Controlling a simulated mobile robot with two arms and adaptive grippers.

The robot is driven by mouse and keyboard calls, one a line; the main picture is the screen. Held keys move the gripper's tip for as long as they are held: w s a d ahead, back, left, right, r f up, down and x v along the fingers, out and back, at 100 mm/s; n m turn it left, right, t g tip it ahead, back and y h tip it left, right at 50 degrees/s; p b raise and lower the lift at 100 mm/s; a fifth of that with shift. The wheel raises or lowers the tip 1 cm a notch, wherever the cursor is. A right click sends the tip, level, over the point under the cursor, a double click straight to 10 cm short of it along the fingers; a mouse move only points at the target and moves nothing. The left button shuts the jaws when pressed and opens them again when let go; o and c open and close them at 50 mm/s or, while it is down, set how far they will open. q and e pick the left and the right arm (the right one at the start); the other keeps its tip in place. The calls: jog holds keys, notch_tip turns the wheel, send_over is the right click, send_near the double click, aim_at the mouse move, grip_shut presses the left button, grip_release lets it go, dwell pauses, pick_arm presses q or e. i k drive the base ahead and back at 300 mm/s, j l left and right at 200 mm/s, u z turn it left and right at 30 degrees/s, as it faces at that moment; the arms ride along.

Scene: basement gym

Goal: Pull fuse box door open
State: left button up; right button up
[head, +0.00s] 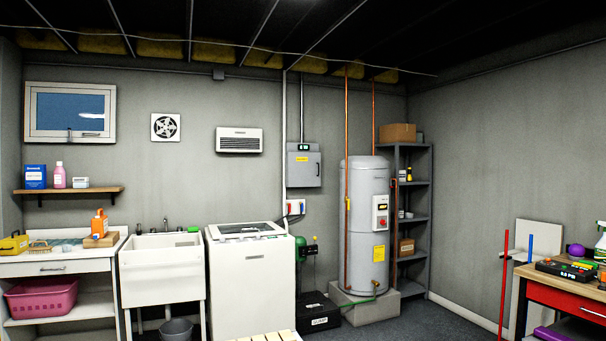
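The fuse box (304,165) is a grey metal box on the back wall, left of the tall grey water heater. Its door (303,171) looks shut and has a small yellow label on it. A conduit runs up the wall from the box. Neither of my grippers shows in the head view. The fuse box is some distance off across the room.
A white washing machine (250,278) stands below and left of the fuse box. A black case (318,312) lies on the floor beside it. The water heater (367,225) stands right of the box. A workbench (560,287) is at the right. Carpeted floor (415,318) is clear at centre right.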

aim_at(304, 168)
jog(key=i+l+z, duration=0.15)
jog(key=l, duration=0.2)
jog(key=l+z, duration=0.1)
jog(key=l, duration=0.2)
jog(key=i+l+z, duration=0.15)
jog(key=l, duration=0.2)
jog(key=i+l+z, duration=0.3)
jog(key=l+z, duration=0.15)
jog(key=i+l+z, duration=0.75)
jog(key=z, duration=0.15)
jog(key=i+l+u, duration=0.2)
jog(key=i, duration=0.3)
jog(key=i+u, duration=0.25)
jog(key=i, duration=0.2)
jog(key=i+j+u, duration=0.2)
jog(key=i+u, duration=0.25)
jog(key=i+j+u, duration=0.15)
jog(key=u, duration=0.25)
jog(key=i+l+u, duration=0.1)
jog(key=i+u, duration=0.35)
jog(key=i+l+u, duration=0.15)
jog(key=i+u, duration=0.55)
jog(key=i, duration=1.85)
